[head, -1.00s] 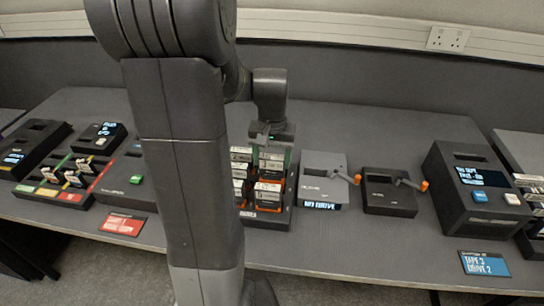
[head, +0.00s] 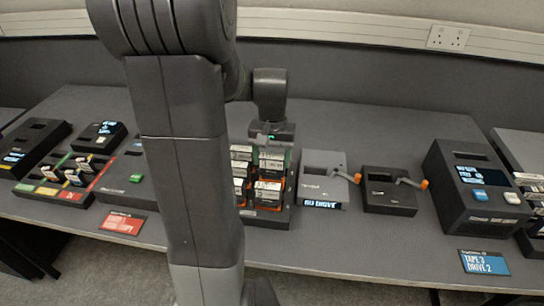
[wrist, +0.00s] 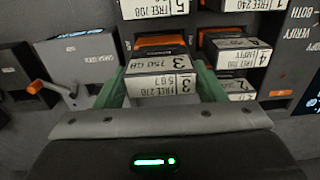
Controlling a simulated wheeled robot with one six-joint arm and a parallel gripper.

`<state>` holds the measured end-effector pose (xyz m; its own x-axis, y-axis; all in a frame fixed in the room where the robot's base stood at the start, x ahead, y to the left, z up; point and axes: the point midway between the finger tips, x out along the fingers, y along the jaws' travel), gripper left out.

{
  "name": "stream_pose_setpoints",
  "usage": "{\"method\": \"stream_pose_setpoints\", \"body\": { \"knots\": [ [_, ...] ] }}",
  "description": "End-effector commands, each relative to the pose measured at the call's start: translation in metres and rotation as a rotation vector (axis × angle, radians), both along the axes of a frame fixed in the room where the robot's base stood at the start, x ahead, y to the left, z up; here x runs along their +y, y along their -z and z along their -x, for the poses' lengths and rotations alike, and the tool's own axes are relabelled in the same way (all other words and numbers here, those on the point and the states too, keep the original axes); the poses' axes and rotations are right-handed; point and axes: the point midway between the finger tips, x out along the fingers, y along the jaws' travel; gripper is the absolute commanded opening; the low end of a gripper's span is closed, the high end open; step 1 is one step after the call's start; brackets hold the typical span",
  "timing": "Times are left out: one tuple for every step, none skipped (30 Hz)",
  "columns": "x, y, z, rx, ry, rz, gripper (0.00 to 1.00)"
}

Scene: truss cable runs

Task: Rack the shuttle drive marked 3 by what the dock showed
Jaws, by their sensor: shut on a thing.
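The drive marked 3 (wrist: 160,86) has a white label with a large 3 and orange trim. In the wrist view it sits between the two green fingers of my gripper (wrist: 160,76), which is shut on it. In the head view my gripper (head: 272,158) points down over the dark rack (head: 267,221) of drives. I cannot tell whether the held drive is clear of its slot.
A darker lever unit (head: 388,192) stands right of the dock. A black console (head: 478,188) with blue and white buttons is farther right, above a blue card (head: 484,262). Other drives (wrist: 238,50) sit close beside the held one. My arm hides part of the table left of the rack.

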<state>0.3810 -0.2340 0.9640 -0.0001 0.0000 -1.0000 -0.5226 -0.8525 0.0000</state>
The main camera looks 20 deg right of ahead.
Motion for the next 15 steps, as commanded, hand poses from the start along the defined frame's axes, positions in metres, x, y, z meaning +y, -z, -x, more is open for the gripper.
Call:
{"method": "stream_pose_setpoints", "body": {
  "knots": [
    [-0.0001, 0.0017, -0.0001, 0.000, 0.000, 0.000, 0.08],
    [-0.0001, 0.0025, -0.0001, 0.000, 0.000, 0.000, 0.08],
    [-0.0001, 0.0035, -0.0001, 0.000, 0.000, 0.000, 0.08],
    [-0.0001, 0.0043, -0.0001, 0.000, 0.000, 0.000, 0.08],
    [-0.0001, 0.0049, -0.0001, 0.000, 0.000, 0.000, 0.08],
    [-0.0001, 0.0056, -0.0001, 0.000, 0.000, 0.000, 0.08],
    [-0.0001, 0.0060, -0.0002, 0.000, 0.000, 0.000, 0.08],
    [-0.0001, 0.0062, -0.0002, -0.001, 0.000, 0.001, 0.08],
    [-0.0001, 0.0063, -0.0002, -0.001, 0.000, 0.001, 0.08],
    [-0.0001, 0.0062, -0.0002, -0.001, 0.000, 0.001, 0.08],
    [-0.0001, 0.0061, -0.0002, -0.001, 0.000, 0.001, 0.08],
    [-0.0001, 0.0060, -0.0002, -0.001, 0.000, 0.001, 0.08],
    [-0.0001, 0.0060, -0.0002, -0.001, 0.000, 0.001, 0.08],
    [-0.0001, 0.0060, -0.0002, -0.001, 0.000, 0.001, 0.08],
    [-0.0001, 0.0060, -0.0002, -0.001, 0.000, 0.001, 0.08]
  ]
}}
